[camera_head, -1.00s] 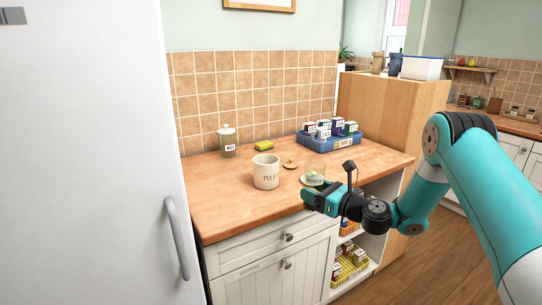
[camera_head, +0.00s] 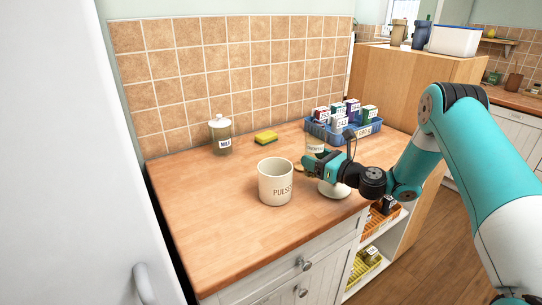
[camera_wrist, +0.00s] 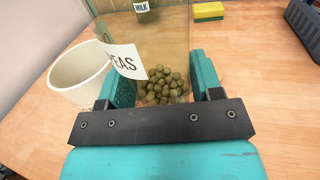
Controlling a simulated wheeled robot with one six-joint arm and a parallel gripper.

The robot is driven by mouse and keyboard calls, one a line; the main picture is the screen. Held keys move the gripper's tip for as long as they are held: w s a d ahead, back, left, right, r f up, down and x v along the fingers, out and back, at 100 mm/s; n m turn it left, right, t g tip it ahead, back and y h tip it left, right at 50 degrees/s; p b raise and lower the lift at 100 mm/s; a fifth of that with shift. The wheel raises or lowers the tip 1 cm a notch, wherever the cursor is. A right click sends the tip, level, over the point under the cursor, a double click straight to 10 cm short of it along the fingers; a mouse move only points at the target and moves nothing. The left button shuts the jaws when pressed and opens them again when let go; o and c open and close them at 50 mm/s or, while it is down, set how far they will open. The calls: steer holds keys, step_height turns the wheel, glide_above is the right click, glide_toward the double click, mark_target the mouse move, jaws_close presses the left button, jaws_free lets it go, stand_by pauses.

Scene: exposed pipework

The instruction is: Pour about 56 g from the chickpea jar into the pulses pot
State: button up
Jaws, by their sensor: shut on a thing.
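The clear chickpea jar (camera_head: 315,145) has a white label, part of which reads "PEAS" in the wrist view (camera_wrist: 126,60). Greenish-brown chickpeas (camera_wrist: 163,86) lie at its bottom. My gripper (camera_head: 310,165) is shut on the jar, with one finger on each side of it in the wrist view (camera_wrist: 160,80). The jar is about upright and looks raised off the counter. The cream pulses pot (camera_head: 275,184) stands on the counter to the left of my gripper, apart from the jar. Its open mouth shows in the wrist view (camera_wrist: 80,72); its inside bottom is hidden.
A white round dish (camera_head: 335,189) sits below my gripper. A wooden lid (camera_head: 299,167) lies partly hidden behind it. A lidded milk jar (camera_head: 220,136), a yellow sponge (camera_head: 265,137) and a blue crate (camera_head: 345,137) of small boxes stand at the back. The front-left counter (camera_head: 210,230) is clear.

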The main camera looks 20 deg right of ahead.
steer(key=shift+w+a+r, duration=0.1)
steer(key=shift+w, duration=0.2)
steer(key=shift+d, duration=0.2)
steer(key=shift+s, duration=0.15)
